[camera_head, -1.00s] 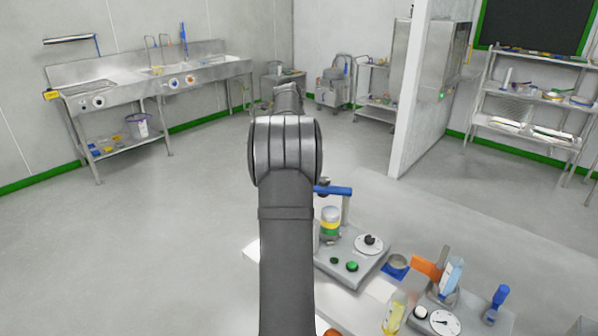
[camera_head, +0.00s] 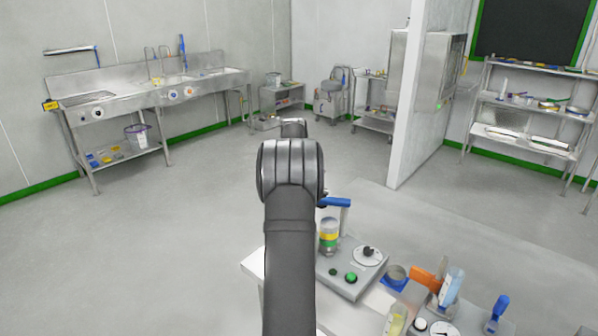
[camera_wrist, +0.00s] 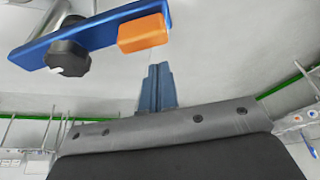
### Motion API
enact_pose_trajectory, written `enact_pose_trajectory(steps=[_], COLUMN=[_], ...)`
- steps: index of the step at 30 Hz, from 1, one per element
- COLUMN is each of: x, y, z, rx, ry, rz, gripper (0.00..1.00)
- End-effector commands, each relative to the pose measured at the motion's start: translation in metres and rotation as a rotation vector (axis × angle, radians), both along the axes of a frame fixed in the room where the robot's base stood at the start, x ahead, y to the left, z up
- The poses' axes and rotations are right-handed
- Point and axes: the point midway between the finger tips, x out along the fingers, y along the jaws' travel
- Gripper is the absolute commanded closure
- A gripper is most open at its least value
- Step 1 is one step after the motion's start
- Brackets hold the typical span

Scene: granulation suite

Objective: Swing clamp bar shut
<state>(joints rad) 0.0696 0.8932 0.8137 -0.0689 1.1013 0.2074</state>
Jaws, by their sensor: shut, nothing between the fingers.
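The clamp bar is a blue bar (camera_head: 337,202) at the top of a post on the grey sieve-like device (camera_head: 350,272). Its left end is hidden behind my arm in the head view. In the wrist view the blue clamp bar (camera_wrist: 95,33) crosses the upper left, with an orange block (camera_wrist: 143,33) at its right end and a black knob (camera_wrist: 68,57) beneath it. My gripper (camera_wrist: 158,72) is shut and empty, just below and right of the orange block, with a visible gap in the picture. My gripper is hidden in the head view.
Below the bar stands a clear container stack with a yellow band (camera_head: 328,236). To the right are a blue-based cup (camera_head: 396,277), an orange piece (camera_head: 425,281), bottles and a blue-handled tool (camera_head: 497,313). The bench (camera_head: 450,225) behind them is bare.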

Motion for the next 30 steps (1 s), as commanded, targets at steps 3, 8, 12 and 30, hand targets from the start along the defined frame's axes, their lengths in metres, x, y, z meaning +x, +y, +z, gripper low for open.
enact_pose_trajectory(steps=[3,8,12,30], x=[-0.012,-0.020,-0.023,-0.033], y=[0.003,0.005,0.006,0.009], z=[-0.001,-0.002,-0.002,-0.002], rx=[0.000,0.000,0.000,0.000], ry=[0.003,0.002,0.002,0.003], rz=[0.000,-0.001,-0.001,0.061], gripper=[1.00,1.00,1.00,1.00])
